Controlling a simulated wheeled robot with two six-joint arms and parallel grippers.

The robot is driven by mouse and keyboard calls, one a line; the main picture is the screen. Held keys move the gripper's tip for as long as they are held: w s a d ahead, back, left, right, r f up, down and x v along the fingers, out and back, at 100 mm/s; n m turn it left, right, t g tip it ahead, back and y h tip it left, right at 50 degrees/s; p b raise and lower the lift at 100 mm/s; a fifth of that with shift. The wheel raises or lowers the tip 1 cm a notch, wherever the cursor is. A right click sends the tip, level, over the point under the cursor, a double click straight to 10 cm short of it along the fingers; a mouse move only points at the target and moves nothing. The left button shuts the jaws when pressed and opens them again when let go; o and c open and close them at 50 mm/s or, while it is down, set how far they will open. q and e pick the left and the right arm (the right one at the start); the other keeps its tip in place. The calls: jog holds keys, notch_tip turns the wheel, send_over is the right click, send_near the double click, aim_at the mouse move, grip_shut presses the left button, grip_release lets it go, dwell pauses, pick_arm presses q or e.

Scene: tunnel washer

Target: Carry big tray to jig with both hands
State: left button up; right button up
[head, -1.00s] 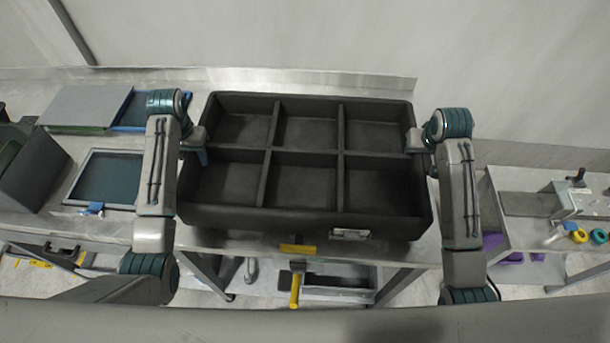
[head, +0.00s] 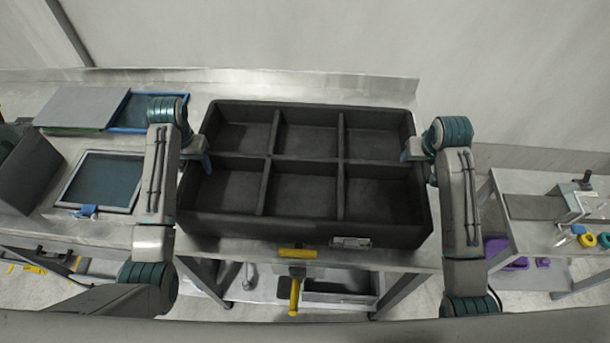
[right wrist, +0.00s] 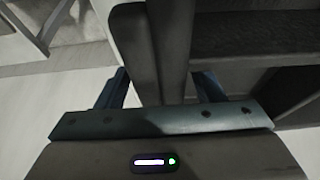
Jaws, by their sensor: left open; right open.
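The big tray (head: 300,228) is a dark grey box with six compartments, level over the metal table in the middle of the head view. My left gripper (head: 203,160) is open at the tray's left wall. My right gripper (head: 410,152) is open at the right wall. In the right wrist view, the right gripper's blue fingers (right wrist: 160,90) stand apart, with the tray wall (right wrist: 150,50) reaching between them. I cannot tell whether they touch it. The left gripper's fingers are partly hidden. I cannot make out a jig apart from the table.
A yellow-handled tool (head: 297,253) shows at the table's front edge. A lower bench (head: 530,235) with small fittings stands at right. Bare table (head: 300,80) shows behind the tray.

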jog(key=v, duration=1.2)
jog(key=shift+w, duration=0.1)
pick_arm(q)
jog(key=shift+r, duration=0.1)
pick_arm(e)
jog(key=shift+r, duration=0.15)
